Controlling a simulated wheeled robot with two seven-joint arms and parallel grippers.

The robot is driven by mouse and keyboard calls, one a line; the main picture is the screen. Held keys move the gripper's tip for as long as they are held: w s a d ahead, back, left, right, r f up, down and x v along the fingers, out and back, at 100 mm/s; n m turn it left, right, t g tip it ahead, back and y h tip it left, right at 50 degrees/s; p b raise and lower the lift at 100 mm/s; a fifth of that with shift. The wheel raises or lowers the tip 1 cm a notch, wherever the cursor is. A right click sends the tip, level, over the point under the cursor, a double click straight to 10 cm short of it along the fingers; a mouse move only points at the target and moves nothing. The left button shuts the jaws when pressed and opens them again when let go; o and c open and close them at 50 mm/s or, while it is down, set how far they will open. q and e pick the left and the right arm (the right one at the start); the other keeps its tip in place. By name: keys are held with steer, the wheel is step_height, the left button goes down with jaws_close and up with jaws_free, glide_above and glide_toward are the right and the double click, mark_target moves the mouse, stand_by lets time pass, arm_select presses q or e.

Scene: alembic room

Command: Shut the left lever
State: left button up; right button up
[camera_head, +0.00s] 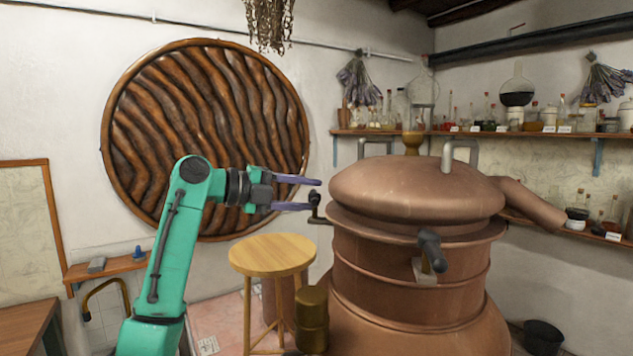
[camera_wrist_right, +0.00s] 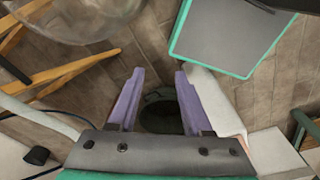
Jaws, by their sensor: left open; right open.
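The copper still (camera_head: 415,260) stands right of centre in the head view, its domed lid (camera_head: 415,190) seated on top. The left lever (camera_head: 316,210) is a small dark handle on the left side of the still, just under the lid. My left gripper (camera_head: 314,193) comes in from the left with purple fingers open, one above the other. Its fingertips are at the lever's upper end; I cannot tell whether they touch it. A second dark lever (camera_head: 432,252) sits on the still's front. My right gripper (camera_wrist_right: 156,88) is open and empty in the right wrist view.
A round wooden stool (camera_head: 272,254) and a brass canister (camera_head: 312,318) stand left of the still, below my left arm. Shelves with glassware (camera_head: 520,130) line the back and right walls. A dark bucket (camera_head: 543,336) is on the floor at right.

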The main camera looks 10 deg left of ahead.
arm_select(q)
steer(key=shift+x, duration=0.9)
steer(key=shift+w+d+p, duration=0.1)
steer(key=shift+d+p, duration=0.1)
steer(key=shift+p, duration=0.1)
steer(key=shift+a+f, duration=0.1)
steer(key=shift+a, duration=0.1)
steer(key=shift+d, duration=0.1)
jaws_close()
arm_select(e)
steer(key=shift+w+d+r, duration=0.1)
steer(key=shift+d+r, duration=0.1)
steer(key=shift+r, duration=0.55)
steer(key=shift+f, duration=0.1)
